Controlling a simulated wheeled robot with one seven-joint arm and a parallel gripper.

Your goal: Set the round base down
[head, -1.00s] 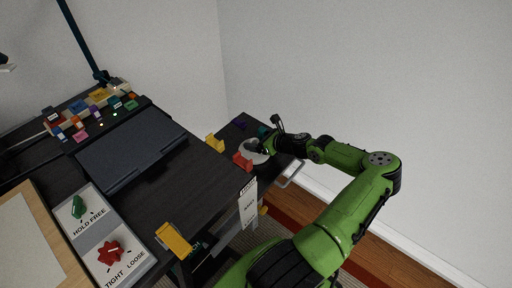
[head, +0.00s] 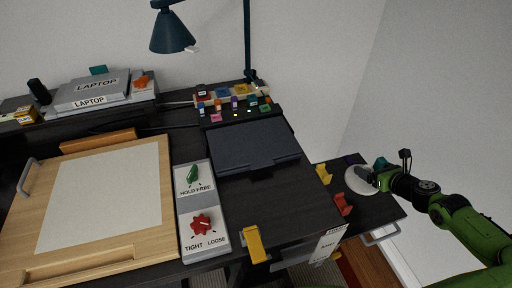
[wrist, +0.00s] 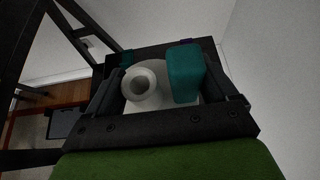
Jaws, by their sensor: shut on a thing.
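The white round base (head: 360,180) is at my gripper (head: 378,179), over the dark side surface at the right in the head view. In the wrist view the pale round base (wrist: 153,103) lies between the two dark fingers of my gripper (wrist: 165,90), with a white ring-shaped neck (wrist: 138,84) rising from it. My gripper is shut on the base. A teal block (wrist: 184,72) stands close beside the neck; teal also shows behind the base in the head view (head: 380,163). Whether the base touches the surface below cannot be told.
A yellow piece (head: 323,174) and a red piece (head: 342,204) are left of the base. The dark side surface (head: 378,212) has bare room in front, and a wall stands behind. A closed laptop (head: 252,147) and a wooden board (head: 160,215) lie further left.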

